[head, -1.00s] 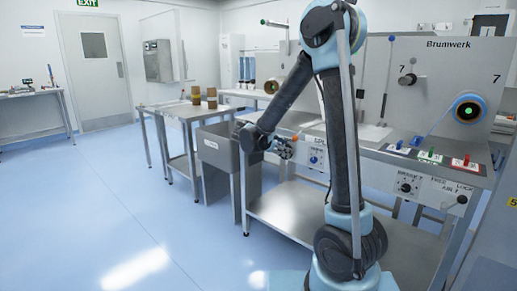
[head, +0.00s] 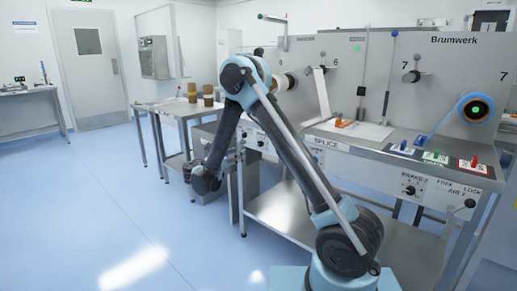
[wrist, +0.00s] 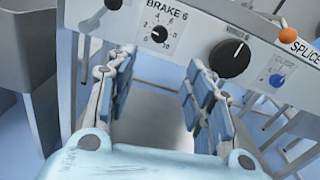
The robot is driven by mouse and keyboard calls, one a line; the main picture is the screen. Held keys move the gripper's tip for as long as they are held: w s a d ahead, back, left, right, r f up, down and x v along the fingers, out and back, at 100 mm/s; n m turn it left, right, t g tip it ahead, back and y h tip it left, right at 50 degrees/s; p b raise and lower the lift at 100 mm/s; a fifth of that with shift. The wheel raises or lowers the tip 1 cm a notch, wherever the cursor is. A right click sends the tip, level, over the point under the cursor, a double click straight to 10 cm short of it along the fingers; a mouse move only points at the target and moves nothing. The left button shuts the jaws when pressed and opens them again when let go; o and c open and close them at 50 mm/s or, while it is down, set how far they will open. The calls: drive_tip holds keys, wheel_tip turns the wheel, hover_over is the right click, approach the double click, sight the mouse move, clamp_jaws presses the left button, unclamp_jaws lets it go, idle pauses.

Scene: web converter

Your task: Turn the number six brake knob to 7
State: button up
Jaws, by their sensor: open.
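The brake 6 knob (wrist: 158,34) is a small round black knob on a white dial plate marked "BRAKE 6", at the upper middle of the wrist view. A small pale mark shows on it, too small to read exactly against the scale. My gripper (wrist: 158,66) is open and empty, its two blue-padded fingers apart below the dial in the picture. The knob shows in the gap between the fingers, apparently beyond the tips and untouched. In the head view my arm reaches to the left end of the bench, and the gripper cannot be made out there.
A larger black knob (wrist: 229,58) sits right of the dial, near the right finger. Further right are a blue knob (wrist: 276,80) and an orange ball (wrist: 288,35) by the SPLICE label. A steel bin (wrist: 22,70) stands at the left. Open blue floor (head: 90,215) lies left of the bench.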

sight(260, 145)
drive_tip(key=x, duration=1.6)
drive_tip(key=shift+w+d+r, duration=0.1)
drive_tip(key=shift+w+d, duration=0.05)
drive_tip(key=shift+w, duration=0.1)
drive_tip(key=c, duration=1)
